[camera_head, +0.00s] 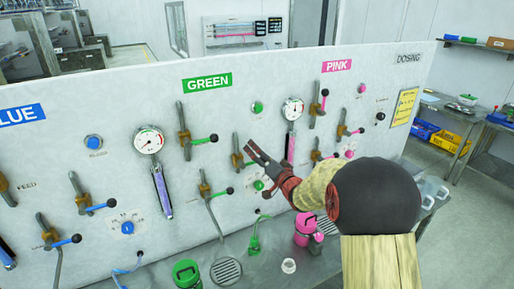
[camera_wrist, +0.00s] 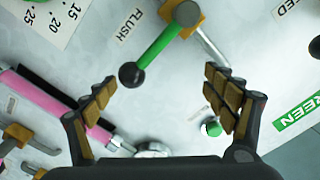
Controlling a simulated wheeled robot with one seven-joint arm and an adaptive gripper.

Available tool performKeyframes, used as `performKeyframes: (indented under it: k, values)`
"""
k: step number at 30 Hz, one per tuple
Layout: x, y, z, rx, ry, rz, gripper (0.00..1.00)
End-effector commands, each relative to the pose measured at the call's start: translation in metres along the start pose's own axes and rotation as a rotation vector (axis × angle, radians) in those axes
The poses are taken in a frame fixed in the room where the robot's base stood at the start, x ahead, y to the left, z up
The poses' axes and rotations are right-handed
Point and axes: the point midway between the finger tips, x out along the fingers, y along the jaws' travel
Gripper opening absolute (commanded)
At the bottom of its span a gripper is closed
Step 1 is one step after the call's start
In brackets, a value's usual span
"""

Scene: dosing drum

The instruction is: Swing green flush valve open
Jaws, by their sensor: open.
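The green flush valve (camera_head: 237,158) is on the white panel below the GREEN label, with a brass body on a vertical pipe. In the wrist view its green lever (camera_wrist: 155,47) runs from the body down-left to a black ball knob (camera_wrist: 132,74), beside the word FLUSH. The lever lies across the pipe. My gripper (camera_head: 251,149) is at the valve and partly covers its lever in the head view. In the wrist view my gripper's padded fingers (camera_wrist: 165,90) are spread apart and empty. The knob lies between them in the picture, with no visible contact.
Another green-lever valve (camera_head: 184,136) sits up-left and one (camera_head: 205,189) lower left. A pressure gauge (camera_head: 293,109) and a pink tube (camera_wrist: 50,98) are close by on the right in the head view. A green button (camera_wrist: 212,128) shows beside one finger.

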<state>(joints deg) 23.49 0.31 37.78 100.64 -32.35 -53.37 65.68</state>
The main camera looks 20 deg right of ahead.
Motion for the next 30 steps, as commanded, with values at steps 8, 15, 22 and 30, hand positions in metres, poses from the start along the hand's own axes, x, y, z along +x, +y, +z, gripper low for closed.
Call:
performKeyframes:
  k: [8, 15, 22, 30]
  values:
    - [0.000, -0.018, -0.007, 0.000, 0.001, -0.003, 0.85]
    - [0.000, -0.023, -0.008, 0.000, 0.001, -0.003, 0.85]
    - [0.000, -0.036, -0.009, -0.001, -0.002, -0.004, 0.85]
    - [0.000, -0.045, -0.008, 0.001, -0.003, -0.003, 0.85]
